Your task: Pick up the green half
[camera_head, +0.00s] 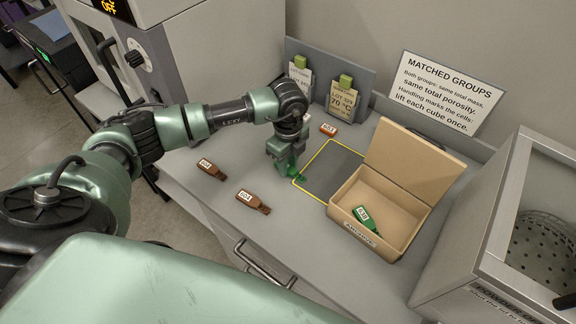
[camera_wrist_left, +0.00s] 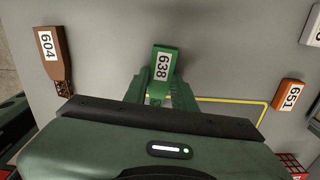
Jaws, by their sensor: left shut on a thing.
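A green half (camera_wrist_left: 163,64) with a white label reading 638 sits between the fingers of my left gripper (camera_wrist_left: 160,92) in the left wrist view. In the head view my left gripper (camera_head: 290,170) points down at the bench, shut on the green half (camera_head: 301,179) by the left edge of the yellow-outlined grey pad. Part of the half is hidden by the fingers. Another green labelled piece (camera_head: 365,217) lies inside the open cardboard box (camera_head: 412,200). My right gripper is not in view.
Two brown labelled pieces (camera_head: 212,170) (camera_head: 253,201) lie on the bench left of the gripper. An orange piece (camera_head: 329,130) lies behind it. The yellow-outlined pad (camera_head: 333,165) is bare.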

